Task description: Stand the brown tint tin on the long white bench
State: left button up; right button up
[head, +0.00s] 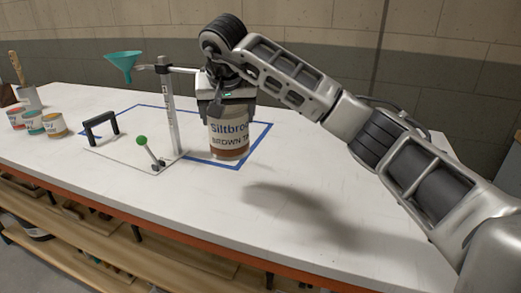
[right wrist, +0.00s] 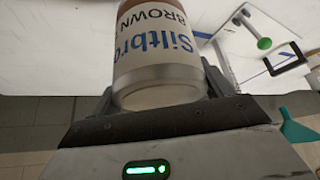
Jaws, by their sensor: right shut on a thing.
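The brown tint tin (head: 229,138) is a pale can with a brown band and blue lettering reading "Siltbro…" and "BROWN". My right gripper (head: 213,104) is shut on its upper part from above, and the tin hangs upright below it. In the right wrist view the tin (right wrist: 155,60) sits between the two fingers. The tin is over the long white bench (head: 190,210), at the blue outline's right part. I cannot tell whether its base touches the bench top. My left gripper is not in view.
Left of the tin stands a post fixture (head: 168,110) with a green-knobbed lever (head: 142,140) and a teal funnel (head: 124,62). A black handle (head: 100,129) and several small paint tins (head: 54,125) are further left. The bench front is clear.

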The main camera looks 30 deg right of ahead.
jog(key=s+d+f, duration=0.1)
jog(key=d+f, duration=0.2)
jog(key=s+d+f, duration=0.1)
jog(key=d+f, duration=0.3)
jog(key=s+d+f, duration=0.1)
jog(key=d+f, duration=0.3)
jog(key=shift+s+f+p, duration=0.1)
jog(key=shift+f+p, duration=0.05)
jog(key=shift+p, duration=0.25)
jog(key=shift+f, duration=0.25)
jog(key=o, duration=1.2)
jog(key=shift+f, duration=0.1)
jog(key=v, duration=1.2)
jog(key=shift+s, duration=0.1)
